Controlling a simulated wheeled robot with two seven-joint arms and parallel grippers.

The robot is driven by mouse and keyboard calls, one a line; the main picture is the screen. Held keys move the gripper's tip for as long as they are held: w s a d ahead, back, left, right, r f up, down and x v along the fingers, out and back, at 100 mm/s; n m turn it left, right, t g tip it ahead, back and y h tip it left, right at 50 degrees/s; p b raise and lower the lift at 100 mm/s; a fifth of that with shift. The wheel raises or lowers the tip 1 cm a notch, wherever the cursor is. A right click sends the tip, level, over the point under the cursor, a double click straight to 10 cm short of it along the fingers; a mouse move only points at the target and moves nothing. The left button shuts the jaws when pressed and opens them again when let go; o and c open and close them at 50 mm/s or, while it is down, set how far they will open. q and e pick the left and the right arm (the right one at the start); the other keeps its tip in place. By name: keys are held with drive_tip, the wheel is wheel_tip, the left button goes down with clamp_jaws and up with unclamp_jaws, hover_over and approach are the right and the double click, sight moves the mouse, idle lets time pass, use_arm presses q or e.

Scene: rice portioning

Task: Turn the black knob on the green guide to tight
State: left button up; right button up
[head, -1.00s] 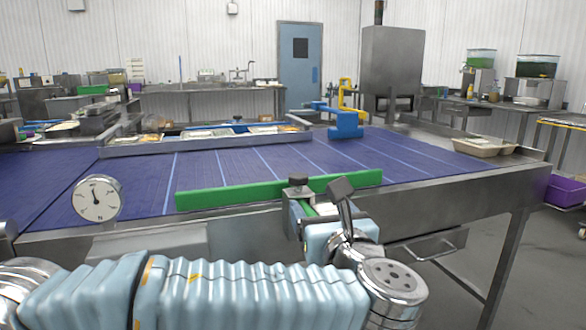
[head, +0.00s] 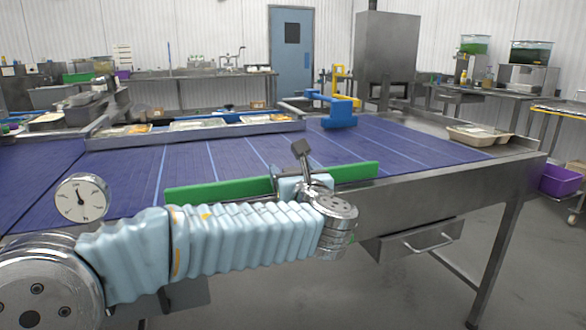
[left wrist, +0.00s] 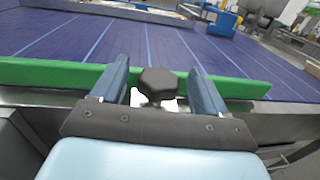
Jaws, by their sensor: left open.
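The green guide (head: 215,191) is a long bar along the near edge of the blue conveyor. It also runs across the left wrist view (left wrist: 50,74). The black knob (left wrist: 158,82) sits in front of the guide on a metal fitting. In the head view my left wrist hides the knob. My left gripper (left wrist: 158,76) is open, with one blue finger on each side of the knob and a visible gap on both sides. In the head view its fingers are mostly hidden behind my wrist. My right gripper is not in view.
The blue conveyor (head: 390,148) stretches behind the guide, with a blue bracket (head: 338,112) at its far side. A round dial gauge (head: 81,199) stands at the left near edge. A beige tray (head: 477,136) lies at the right end. A metal drawer (head: 415,240) hangs below.

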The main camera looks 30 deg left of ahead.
use_arm(q)
drive_tip(key=shift+w+a, duration=0.3)
drive_tip(key=shift+w, duration=0.05)
drive_tip(key=shift+c, duration=0.5)
drive_tip(key=c, duration=0.9)
drive_tip(key=shift+f, duration=0.1)
